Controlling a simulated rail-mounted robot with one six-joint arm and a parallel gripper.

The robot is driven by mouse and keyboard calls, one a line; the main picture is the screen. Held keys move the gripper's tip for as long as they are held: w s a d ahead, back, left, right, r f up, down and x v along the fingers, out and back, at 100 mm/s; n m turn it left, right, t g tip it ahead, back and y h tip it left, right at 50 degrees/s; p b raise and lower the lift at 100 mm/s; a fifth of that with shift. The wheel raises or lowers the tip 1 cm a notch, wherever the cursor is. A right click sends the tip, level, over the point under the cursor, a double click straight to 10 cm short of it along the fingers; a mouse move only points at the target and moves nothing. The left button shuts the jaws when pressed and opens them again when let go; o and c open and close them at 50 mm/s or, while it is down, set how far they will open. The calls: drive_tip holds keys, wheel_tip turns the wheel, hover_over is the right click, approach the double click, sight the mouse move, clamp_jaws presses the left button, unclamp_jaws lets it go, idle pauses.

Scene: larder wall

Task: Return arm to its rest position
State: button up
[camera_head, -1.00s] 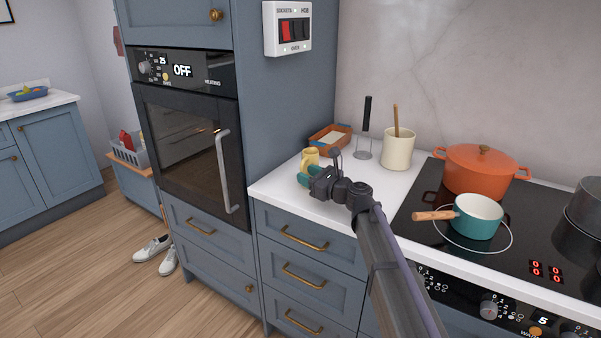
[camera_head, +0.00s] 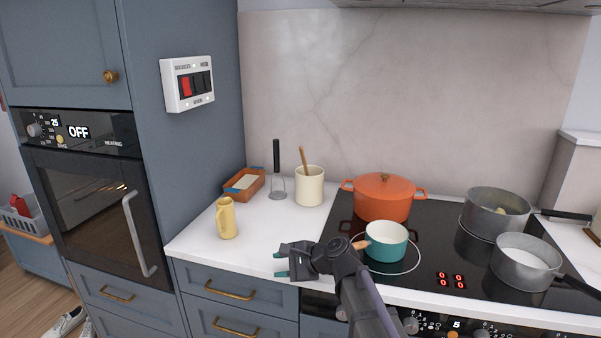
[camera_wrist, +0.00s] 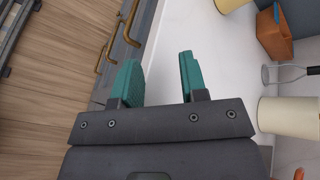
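My gripper (camera_head: 281,265) is above the front edge of the white counter, left of the hob. In the wrist view, its two teal fingers (camera_wrist: 157,80) stand well apart with nothing between them, so it is open and empty. The arm reaches up from the bottom of the head view. A yellow jug (camera_head: 228,219) stands upright on the counter, left of and apart from my gripper.
A teal saucepan (camera_head: 386,243) sits on the hob close to my wrist, its handle pointing towards it. The counter (camera_head: 275,225) between jug and crock is clear.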

drive_tip(key=s+d+n+g+h+p, duration=0.2)
drive_tip(key=s+d+n+h, duration=0.3)
drive_tip(key=s+d, duration=0.4)
drive_tip(key=s+d+f+n+g+h+p, duration=0.1)
drive_tip(key=s+d+n+h+p, duration=0.3)
drive_tip(key=s+d, duration=0.5)
drive_tip(key=d+n+h, duration=0.2)
drive_tip(key=d+h, duration=0.1)
drive_tip(key=d, duration=0.5)
drive_tip(key=shift+s+d+f+n+g, duration=0.25)
drive_tip(key=shift+s+d+n+g, duration=0.05)
drive_tip(key=shift+d+g, duration=0.1)
